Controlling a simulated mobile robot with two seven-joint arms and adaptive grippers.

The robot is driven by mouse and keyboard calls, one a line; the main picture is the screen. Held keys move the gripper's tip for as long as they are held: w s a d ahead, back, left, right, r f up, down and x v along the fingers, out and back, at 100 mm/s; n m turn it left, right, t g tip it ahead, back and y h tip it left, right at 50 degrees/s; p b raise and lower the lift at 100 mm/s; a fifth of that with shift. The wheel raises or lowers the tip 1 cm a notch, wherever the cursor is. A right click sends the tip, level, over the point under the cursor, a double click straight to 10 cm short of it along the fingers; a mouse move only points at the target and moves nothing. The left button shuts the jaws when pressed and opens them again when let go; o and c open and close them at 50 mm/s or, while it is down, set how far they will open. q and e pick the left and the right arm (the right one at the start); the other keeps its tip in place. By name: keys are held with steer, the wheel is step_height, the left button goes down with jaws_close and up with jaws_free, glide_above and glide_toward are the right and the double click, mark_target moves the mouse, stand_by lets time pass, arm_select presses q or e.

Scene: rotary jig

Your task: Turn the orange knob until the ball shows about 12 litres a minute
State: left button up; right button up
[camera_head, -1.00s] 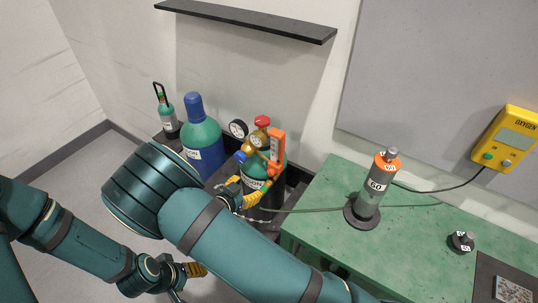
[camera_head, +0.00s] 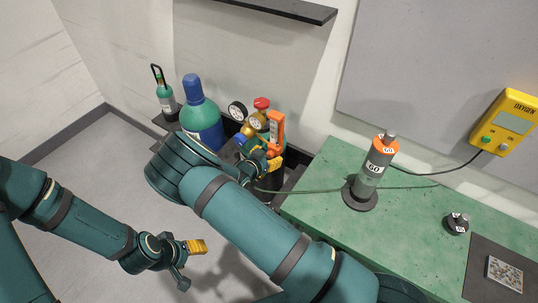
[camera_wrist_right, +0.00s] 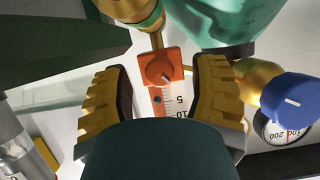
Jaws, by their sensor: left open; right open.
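The orange flowmeter (camera_head: 277,130) stands upright among the brass regulator parts on a cylinder. In the right wrist view its orange knob (camera_wrist_right: 160,68) has a pale pointer line, and a white scale (camera_wrist_right: 170,103) marked 5 and 10 runs below it. A small dark spot beside the scale may be the ball; I cannot read the flow. My right gripper (camera_head: 262,162) is open close to the flowmeter; in its wrist view the yellow fingers (camera_wrist_right: 160,98) stand either side of the knob and scale, apart from them. My left gripper (camera_head: 197,247) is open and empty above the floor.
A blue regulator knob (camera_wrist_right: 292,101) and a gauge lie right of the fingers in the wrist view. A blue-topped cylinder (camera_head: 201,115) and a small cylinder (camera_head: 166,100) stand left. The green table (camera_head: 325,215) holds a grey 60-marked cylinder (camera_head: 373,172). A hose crosses the table.

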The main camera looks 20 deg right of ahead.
steer(key=shift+w+d+f, duration=0.15)
steer(key=shift+w+d, duration=0.1)
steer(key=shift+d, duration=0.05)
steer(key=shift+o, duration=0.2)
jaws_close()
steer(key=shift+n+g+h+b, duration=0.4)
steer(key=shift+n+b, duration=0.05)
steer(key=shift+n, duration=0.35)
steer(key=shift+w+n+g+h+b, duration=0.1)
steer(key=shift+n+g+h+b, duration=0.55)
steer(key=shift+n, duration=0.85)
steer(key=shift+a, duration=0.1)
